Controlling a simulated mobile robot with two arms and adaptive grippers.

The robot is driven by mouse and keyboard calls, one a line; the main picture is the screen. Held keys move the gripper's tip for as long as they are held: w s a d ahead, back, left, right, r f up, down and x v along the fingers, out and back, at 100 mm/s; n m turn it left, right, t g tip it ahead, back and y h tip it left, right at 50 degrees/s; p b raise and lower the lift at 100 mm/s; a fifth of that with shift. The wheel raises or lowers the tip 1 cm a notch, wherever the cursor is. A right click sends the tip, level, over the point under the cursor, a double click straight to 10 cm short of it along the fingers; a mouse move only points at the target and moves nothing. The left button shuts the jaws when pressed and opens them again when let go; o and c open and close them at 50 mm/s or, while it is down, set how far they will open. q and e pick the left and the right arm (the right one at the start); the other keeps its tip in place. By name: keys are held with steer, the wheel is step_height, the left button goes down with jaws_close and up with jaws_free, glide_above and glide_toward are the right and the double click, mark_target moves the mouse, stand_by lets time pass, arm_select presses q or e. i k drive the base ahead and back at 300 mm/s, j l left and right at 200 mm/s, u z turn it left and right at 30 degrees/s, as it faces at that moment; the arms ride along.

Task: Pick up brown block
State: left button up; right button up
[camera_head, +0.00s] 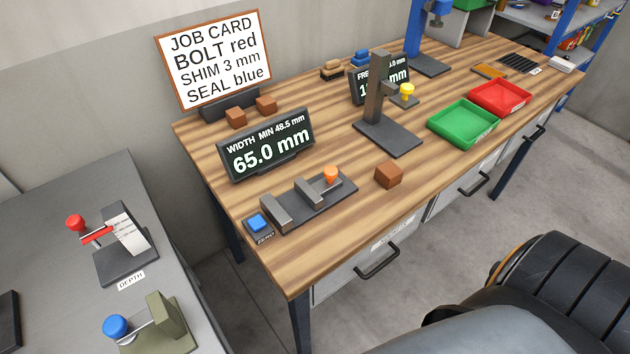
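A brown block (389,174) lies alone on the wooden workbench (340,225), near its front edge and right of the width gauge (300,198). Two more brown blocks, a left one (236,117) and a right one (266,106), sit at the back by the job card stand.
The width display (268,146) reads 65.0 mm behind the gauge. A stand with a dark base (389,137) is behind the front block. Green (463,124) and red (500,98) trays lie to the right. A grey side table (60,215) holds other gauges.

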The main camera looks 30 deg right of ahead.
mark_target(388, 175)
steer(key=z, duration=1.55)
